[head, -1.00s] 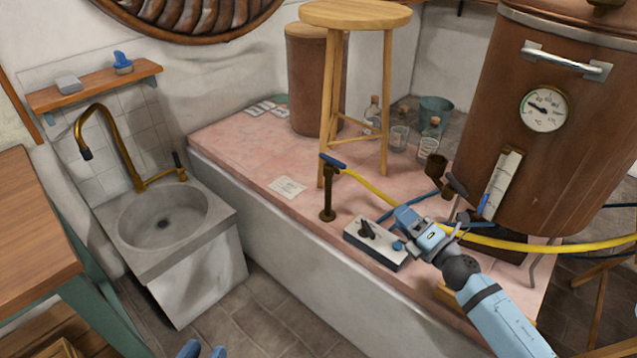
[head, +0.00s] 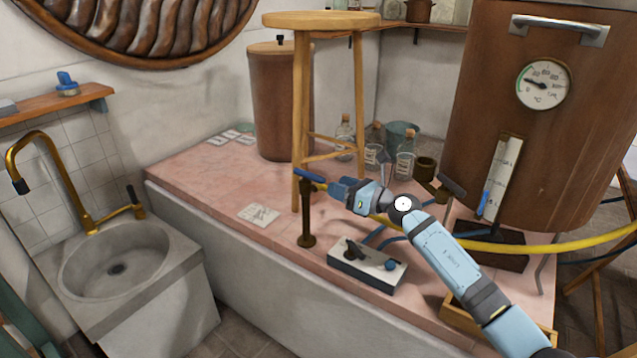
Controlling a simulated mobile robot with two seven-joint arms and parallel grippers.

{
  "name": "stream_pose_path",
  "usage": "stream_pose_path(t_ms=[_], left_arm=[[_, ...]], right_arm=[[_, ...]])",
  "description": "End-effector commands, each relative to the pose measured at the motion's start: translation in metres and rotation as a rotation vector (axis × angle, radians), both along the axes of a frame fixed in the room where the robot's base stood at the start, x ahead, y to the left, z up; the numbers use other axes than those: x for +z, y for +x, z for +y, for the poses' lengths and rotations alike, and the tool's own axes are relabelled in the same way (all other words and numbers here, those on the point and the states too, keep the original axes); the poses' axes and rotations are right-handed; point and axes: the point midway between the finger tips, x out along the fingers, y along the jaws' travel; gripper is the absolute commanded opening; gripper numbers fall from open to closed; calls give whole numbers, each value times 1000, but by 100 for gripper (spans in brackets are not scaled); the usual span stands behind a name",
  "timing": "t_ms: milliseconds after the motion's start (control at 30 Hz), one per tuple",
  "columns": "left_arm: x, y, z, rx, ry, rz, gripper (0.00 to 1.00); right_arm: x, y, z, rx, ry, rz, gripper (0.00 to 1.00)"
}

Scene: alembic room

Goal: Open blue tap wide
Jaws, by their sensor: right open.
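The blue tap is a brass post (head: 307,222) standing on the pink ledge, with a blue lever (head: 308,174) on top. The lever lies crosswise, pointing to the far left. A yellow hose runs from behind the post to the right. My right gripper (head: 334,187) reaches in from the right with its fingers just beside the lever's right end. It is open, and nothing shows between its fingers. I cannot tell whether it touches the lever. My left gripper is out of view.
A switch box (head: 367,265) sits right of the post, close below my right arm. A wooden stool (head: 320,20) stands just behind. A copper vat (head: 565,130) is at right. Glass bottles (head: 405,165) stand behind my gripper. A sink (head: 118,270) is at left.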

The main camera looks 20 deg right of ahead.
Motion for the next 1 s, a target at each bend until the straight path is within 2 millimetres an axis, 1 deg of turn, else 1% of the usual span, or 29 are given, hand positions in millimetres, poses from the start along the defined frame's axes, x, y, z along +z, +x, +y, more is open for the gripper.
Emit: stream_pose_path(t_ms=[33, 100, 300, 500, 767, 800, 867, 900, 933, 967, 1000], left_arm=[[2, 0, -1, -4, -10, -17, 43], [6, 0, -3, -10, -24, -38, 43], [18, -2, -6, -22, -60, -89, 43], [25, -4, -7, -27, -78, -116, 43], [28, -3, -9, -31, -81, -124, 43], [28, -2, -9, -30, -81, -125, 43], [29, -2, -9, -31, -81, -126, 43], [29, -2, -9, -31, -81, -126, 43], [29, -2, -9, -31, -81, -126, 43], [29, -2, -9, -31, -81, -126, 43], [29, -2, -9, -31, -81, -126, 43]], right_arm=[[-1, 9, 8, 2, 2, -1, 45], [-1, 20, 16, 0, 4, -1, 45], [-1, 43, 34, 1, 3, 1, 45], [-1, 52, 41, 0, 1, 1, 45], [0, 53, 41, 0, 1, 1, 45], [0, 53, 41, 0, 1, 1, 36], [0, 53, 41, 0, 1, 1, 22], [0, 53, 41, 0, 1, 1, 13], [0, 53, 41, 0, 1, 1, 6], [0, 53, 41, 0, 1, 1, 0], [0, 53, 41, 0, 2, 1, 0]])
